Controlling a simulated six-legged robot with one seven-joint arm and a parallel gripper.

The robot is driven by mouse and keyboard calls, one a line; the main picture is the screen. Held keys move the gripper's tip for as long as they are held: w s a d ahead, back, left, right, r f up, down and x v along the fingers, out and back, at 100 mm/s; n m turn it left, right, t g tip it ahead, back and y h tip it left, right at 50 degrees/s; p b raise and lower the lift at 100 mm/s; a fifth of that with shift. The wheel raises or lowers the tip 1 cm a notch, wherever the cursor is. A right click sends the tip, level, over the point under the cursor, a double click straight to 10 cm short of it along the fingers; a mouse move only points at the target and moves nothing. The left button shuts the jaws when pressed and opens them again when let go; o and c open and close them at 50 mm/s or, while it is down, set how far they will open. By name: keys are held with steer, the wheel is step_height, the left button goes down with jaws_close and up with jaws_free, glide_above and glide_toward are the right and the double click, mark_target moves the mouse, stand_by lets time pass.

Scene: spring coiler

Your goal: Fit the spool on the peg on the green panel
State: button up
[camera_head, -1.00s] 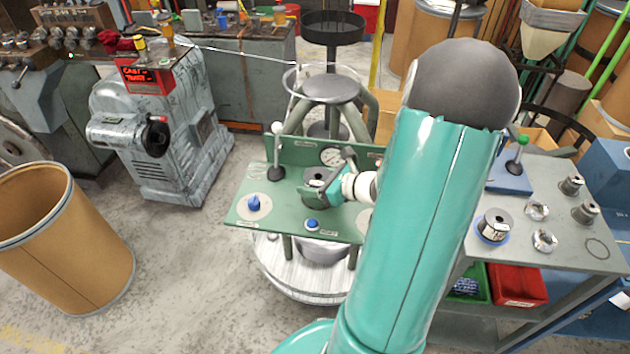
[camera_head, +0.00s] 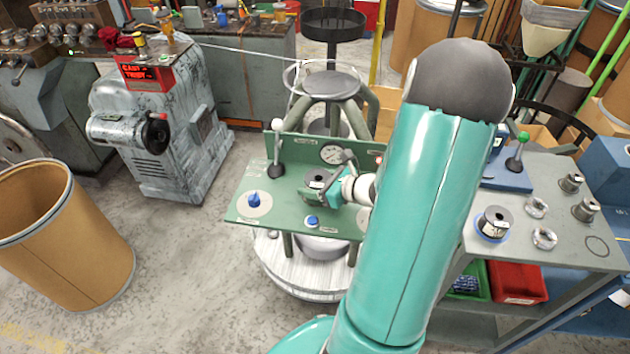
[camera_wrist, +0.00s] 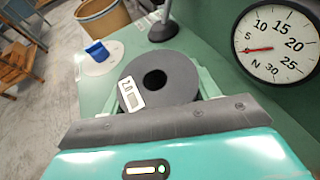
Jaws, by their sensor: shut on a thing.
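The spool (camera_wrist: 158,79), dark grey with a central hole and a white label, sits between the fingers of my gripper (camera_head: 322,190). It also shows in the head view (camera_head: 316,179), over the middle of the green panel (camera_head: 285,190). My gripper is shut on the spool, reaching in from the right. The spool's hole faces up in the wrist view, and no peg top is visible in it. The peg is hidden, so I cannot tell whether the spool is around it or above it.
A blue button (camera_head: 312,221) is in front. A round gauge (camera_wrist: 277,44) stands behind on the upright plate. Another spool (camera_head: 494,223) rests on the right-hand cart (camera_head: 562,236).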

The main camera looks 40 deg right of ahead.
steer(key=shift+f, duration=0.75)
steer(key=o, duration=1.3)
steer(key=v, duration=1.3)
steer(key=shift+s+r, duration=0.2)
steer(key=shift+s, duration=0.1)
